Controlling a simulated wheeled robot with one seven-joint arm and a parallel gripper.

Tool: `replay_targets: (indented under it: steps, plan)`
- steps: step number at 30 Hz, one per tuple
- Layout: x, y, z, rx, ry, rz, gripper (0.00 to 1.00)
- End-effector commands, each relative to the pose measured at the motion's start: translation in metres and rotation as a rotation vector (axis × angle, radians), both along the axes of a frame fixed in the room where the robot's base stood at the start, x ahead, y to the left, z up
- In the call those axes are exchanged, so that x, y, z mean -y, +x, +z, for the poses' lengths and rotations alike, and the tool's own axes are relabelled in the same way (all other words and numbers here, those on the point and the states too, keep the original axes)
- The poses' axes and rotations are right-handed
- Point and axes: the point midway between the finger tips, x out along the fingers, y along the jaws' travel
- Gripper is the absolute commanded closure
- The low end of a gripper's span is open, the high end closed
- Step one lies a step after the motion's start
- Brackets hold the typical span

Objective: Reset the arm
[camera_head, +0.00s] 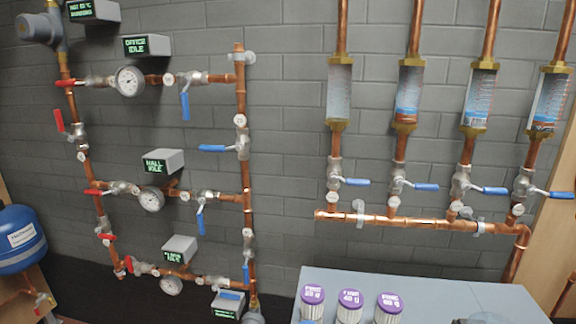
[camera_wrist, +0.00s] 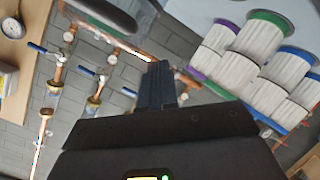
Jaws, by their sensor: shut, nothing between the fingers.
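My gripper (camera_wrist: 155,85) shows in the wrist view as dark fingers pressed together, with nothing between them. It points toward the grey block wall and the copper pipework, and it touches nothing that I can see. The arm and gripper do not show in the head view.
Copper pipes with red and blue valve handles cover the wall, along with gauges (camera_head: 130,81) and flow tubes (camera_head: 409,92). A grey surface (camera_head: 440,290) at the lower right holds white filters with purple tops (camera_head: 350,300). A blue tank (camera_head: 20,240) stands at the left.

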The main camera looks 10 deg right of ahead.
Motion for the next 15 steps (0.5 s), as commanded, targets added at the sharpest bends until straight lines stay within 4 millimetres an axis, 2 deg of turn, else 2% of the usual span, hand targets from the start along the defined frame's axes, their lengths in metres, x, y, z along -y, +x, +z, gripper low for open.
replay_targets:
  steps: [1, 7, 11, 15]
  plan:
    - [-0.007, -0.021, -0.008, -0.004, 0.022, 0.029, 1.0]
    - [-0.04, -0.094, -0.017, 0.017, 0.145, 0.128, 1.0]
    - [-0.062, -0.141, -0.013, 0.034, 0.246, 0.171, 1.0]
    - [-0.086, -0.19, 0.0, 0.059, 0.37, 0.194, 1.0]
